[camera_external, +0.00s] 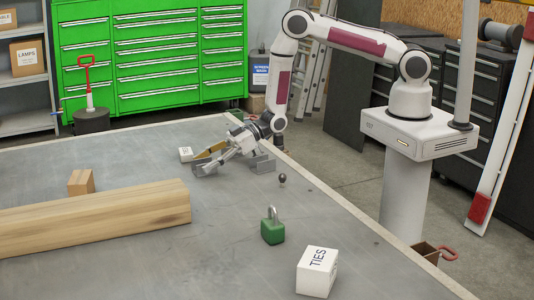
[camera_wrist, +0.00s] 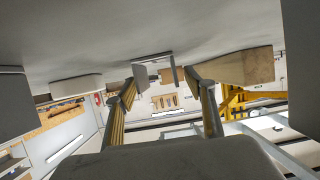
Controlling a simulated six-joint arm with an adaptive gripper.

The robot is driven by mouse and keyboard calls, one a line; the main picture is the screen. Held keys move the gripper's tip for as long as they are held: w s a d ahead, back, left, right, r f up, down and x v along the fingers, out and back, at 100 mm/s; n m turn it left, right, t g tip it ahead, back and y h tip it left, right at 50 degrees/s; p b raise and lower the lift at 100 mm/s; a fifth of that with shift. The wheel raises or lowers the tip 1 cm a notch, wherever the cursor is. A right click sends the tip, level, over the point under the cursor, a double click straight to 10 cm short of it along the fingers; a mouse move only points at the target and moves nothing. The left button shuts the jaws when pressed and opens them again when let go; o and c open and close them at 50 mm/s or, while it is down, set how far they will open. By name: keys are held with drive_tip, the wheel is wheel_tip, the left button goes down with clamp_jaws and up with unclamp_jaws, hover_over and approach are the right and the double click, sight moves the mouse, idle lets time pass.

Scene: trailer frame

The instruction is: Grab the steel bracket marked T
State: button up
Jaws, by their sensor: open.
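My gripper (camera_external: 203,167) is low over the far part of the grey bench in the external view, reaching left, its fingers apart. In the wrist view my gripper (camera_wrist: 162,82) shows two spread fingers with a small grey angled metal piece (camera_wrist: 141,76), which looks like a bracket, ahead between the tips. I cannot tell whether the fingers touch it. In the external view a grey steel bracket (camera_external: 264,164) lies to the right of the gripper, near the bench edge. I cannot read a T on either piece.
A small white box (camera_external: 186,154) stands just beyond the gripper. A wooden beam (camera_external: 95,217) and wood block (camera_external: 81,182) lie at left. A green padlock (camera_external: 273,230), dark ball (camera_external: 282,180) and white TIES box (camera_external: 317,272) stand nearer. The middle of the bench (camera_external: 225,215) is clear.

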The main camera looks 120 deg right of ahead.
drive_tip(key=c, duration=1.5)
drive_tip(key=shift+r, duration=0.3)
drive_tip(key=shift+r, duration=4.8)
